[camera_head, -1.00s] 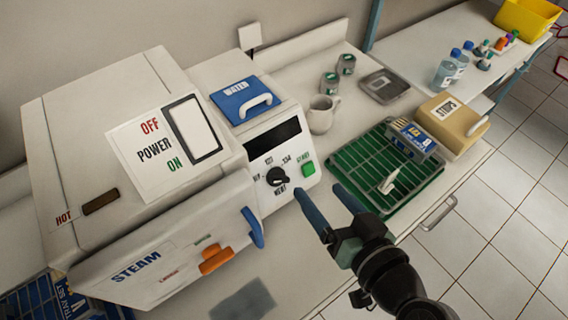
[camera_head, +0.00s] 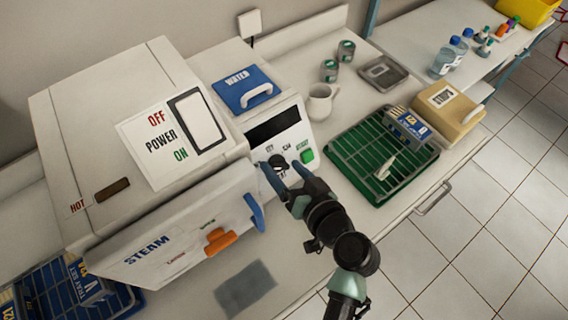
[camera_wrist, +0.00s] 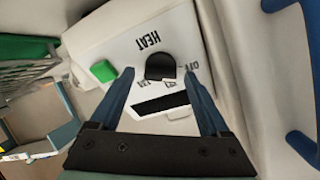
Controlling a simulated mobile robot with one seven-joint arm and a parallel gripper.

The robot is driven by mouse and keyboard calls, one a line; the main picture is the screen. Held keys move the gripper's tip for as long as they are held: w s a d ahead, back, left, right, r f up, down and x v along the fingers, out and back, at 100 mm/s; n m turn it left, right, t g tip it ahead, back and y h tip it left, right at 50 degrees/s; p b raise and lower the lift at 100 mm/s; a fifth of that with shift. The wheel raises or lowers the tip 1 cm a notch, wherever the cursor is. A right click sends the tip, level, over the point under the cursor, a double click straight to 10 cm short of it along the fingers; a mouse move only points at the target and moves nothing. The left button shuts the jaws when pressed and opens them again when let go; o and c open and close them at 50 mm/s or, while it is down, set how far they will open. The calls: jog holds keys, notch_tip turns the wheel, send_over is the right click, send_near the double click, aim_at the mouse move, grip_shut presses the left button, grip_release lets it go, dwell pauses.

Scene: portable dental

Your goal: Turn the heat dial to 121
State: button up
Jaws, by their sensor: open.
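The heat dial (camera_head: 278,161) is a dark round knob on the white front panel of the steriliser, below a dark display (camera_head: 272,128). In the wrist view the dial (camera_wrist: 160,66) sits between the upside-down word HEAT and small markings, with OFF at its right. I cannot tell which marking it points to. My gripper (camera_head: 284,172) is open at the panel, its blue fingers partly covering the dial in the head view. In the wrist view the fingertips (camera_wrist: 159,74) lie on either side of the dial, with gaps to it.
A green button (camera_head: 307,155) is right of the dial. A green rack (camera_head: 345,160), a white jug (camera_head: 321,100) and a tan box (camera_head: 450,112) stand on the right of the counter.

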jog(key=shift+w+a+f, duration=0.1)
jog(key=shift+w+a, duration=0.05)
jog(key=shift+w, duration=0.05)
grip_shut()
dwell(0.4)
